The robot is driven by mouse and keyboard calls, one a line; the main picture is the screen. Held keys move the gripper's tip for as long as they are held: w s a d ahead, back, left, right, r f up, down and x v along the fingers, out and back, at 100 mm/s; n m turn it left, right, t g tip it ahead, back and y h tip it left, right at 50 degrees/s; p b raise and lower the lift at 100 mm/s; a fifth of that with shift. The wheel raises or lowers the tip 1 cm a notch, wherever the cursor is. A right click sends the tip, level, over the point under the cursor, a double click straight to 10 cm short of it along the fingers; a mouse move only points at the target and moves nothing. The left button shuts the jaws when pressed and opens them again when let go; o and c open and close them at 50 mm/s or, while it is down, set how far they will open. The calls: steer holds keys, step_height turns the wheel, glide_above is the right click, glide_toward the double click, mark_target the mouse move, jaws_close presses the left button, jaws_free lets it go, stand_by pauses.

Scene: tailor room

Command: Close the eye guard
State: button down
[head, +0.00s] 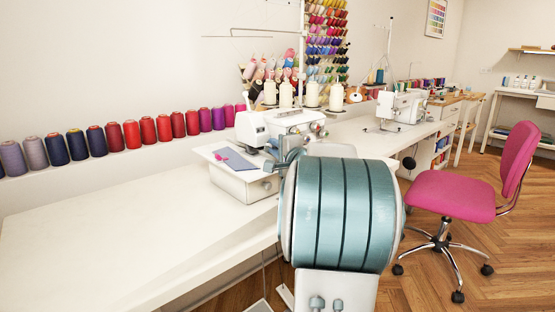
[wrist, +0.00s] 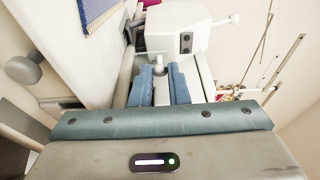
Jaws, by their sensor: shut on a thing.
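The white overlock sewing machine (head: 283,124) stands on the long white table, left of my arm. My gripper (head: 279,160) is at its front, partly hidden by my arm. In the wrist view, the two blue fingers of my gripper (wrist: 162,72) point at the machine's needle area and close on a small pale piece between their tips. This piece appears to be the eye guard (wrist: 160,68); its outline is mostly hidden by the fingers. How far the guard is open cannot be told.
The white table (head: 110,235) is clear on the left. Thread cones (head: 310,95) stand behind the machine, under a thin thread stand. A second sewing machine (head: 401,107) is farther right. A pink chair (head: 455,195) stands on the floor to the right of my arm.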

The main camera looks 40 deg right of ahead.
steer(key=b, duration=0.1)
steer(key=h+b, duration=0.1)
steer(key=shift+w+a+f+m+b, duration=0.1)
steer(key=shift+a+f+m+b, duration=0.1)
steer(key=shift+a+m+b, duration=0.15)
steer(key=shift+h, duration=0.3)
steer(key=shift+d+r+m, duration=0.1)
steer(key=shift+r+m, duration=0.05)
steer(key=shift+m, duration=0.1)
steer(key=c, duration=1.7)
jaws_free()
steer(key=v, duration=1.4)
steer(key=shift+r+p, duration=0.2)
steer(key=shift+p, duration=0.25)
steer(key=shift+w, duration=0.1)
